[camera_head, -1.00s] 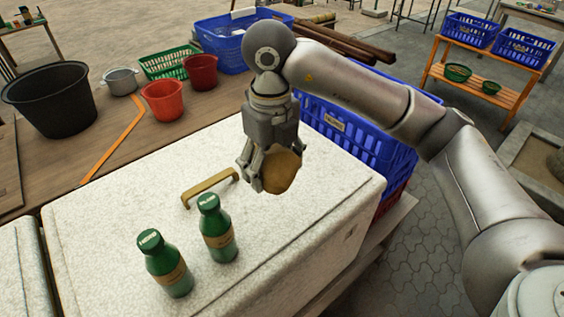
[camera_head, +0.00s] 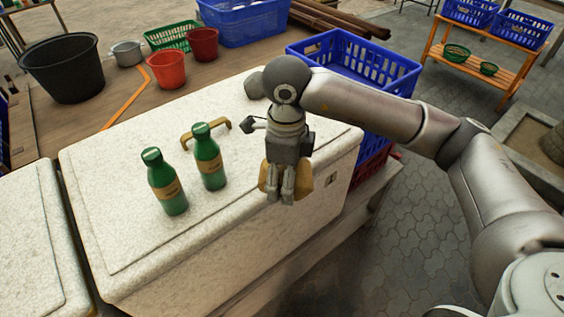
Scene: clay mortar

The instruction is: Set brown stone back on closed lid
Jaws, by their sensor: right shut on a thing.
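The brown stone (camera_head: 305,183) is between the fingers of my right gripper (camera_head: 286,192), which is shut on it. The fingers hide much of the stone. They are over the right front part of the white speckled box lid (camera_head: 235,215); I cannot tell whether the stone touches the lid. The lid is closed and has a tan handle (camera_head: 222,125). My left gripper is not in view.
Two green bottles (camera_head: 165,182) (camera_head: 208,158) stand on the lid, left of my right gripper. Blue crates (camera_head: 378,72) stand behind the box at the right. A black tub (camera_head: 62,70) and red buckets (camera_head: 168,70) stand at the back left.

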